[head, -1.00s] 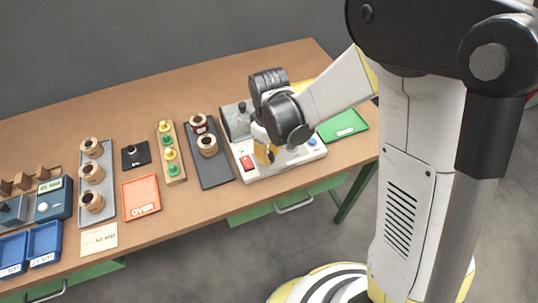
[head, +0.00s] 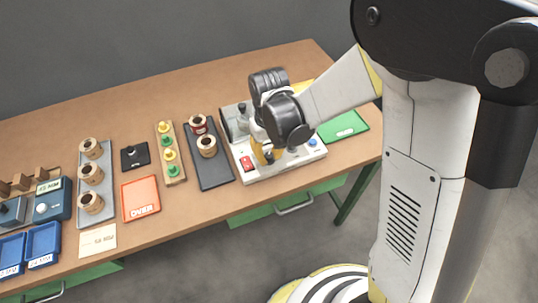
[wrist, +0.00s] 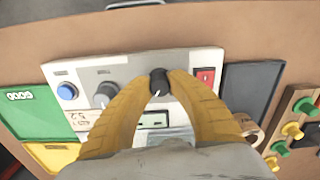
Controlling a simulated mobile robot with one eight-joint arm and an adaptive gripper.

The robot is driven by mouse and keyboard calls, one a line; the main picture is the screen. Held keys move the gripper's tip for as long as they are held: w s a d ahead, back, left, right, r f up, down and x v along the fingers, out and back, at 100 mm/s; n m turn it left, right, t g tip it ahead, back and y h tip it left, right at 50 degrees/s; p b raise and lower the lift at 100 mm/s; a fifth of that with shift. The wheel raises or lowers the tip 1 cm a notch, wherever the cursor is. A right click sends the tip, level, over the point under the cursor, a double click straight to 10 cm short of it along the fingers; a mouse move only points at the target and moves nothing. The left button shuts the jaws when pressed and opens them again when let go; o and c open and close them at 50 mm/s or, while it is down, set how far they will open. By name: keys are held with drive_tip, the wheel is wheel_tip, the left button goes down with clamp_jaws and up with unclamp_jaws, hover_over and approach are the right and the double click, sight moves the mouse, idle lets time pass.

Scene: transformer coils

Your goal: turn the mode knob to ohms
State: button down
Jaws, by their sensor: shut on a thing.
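The white tester (head: 262,175) stands at the right part of the bench. I cannot read the labels, so which is the mode knob is not certain. My gripper (wrist: 158,84) has its two yellow fingers closed on the sides of the black knob. The pointer points down and slightly left in the wrist view. In the head view my gripper (head: 265,156) is over the tester's front, partly hidden by my wrist.
The tester also has a red switch (wrist: 205,76), a blue button (wrist: 67,91) and a small display (wrist: 153,119). A dark tray (head: 213,176) with coils stands to its left, and a green tray (head: 343,125) to its right.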

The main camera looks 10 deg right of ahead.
sight(269, 154)
drive_tip(key=c, duration=1.2)
unclamp_jaws()
drive_tip(key=shift+r, duration=0.1)
wheel_tip(269, 154, up, 12)
drive_tip(key=s+d+r+m+t, duration=0.2)
drive_tip(key=s+d+r+t, duration=0.1)
drive_tip(key=s+d, duration=0.2)
drive_tip(key=s+d+r+m+t, duration=0.2)
drive_tip(key=s+d+r+t, duration=0.1)
drive_tip(key=d, duration=0.5)
drive_tip(key=s+t, duration=0.1)
drive_tip(key=s, duration=0.1)
drive_tip(key=shift+s+d+r+m, duration=0.25)
drive_tip(key=shift+s+r+m, duration=0.05)
drive_tip(key=shift+s+r, duration=0.1)
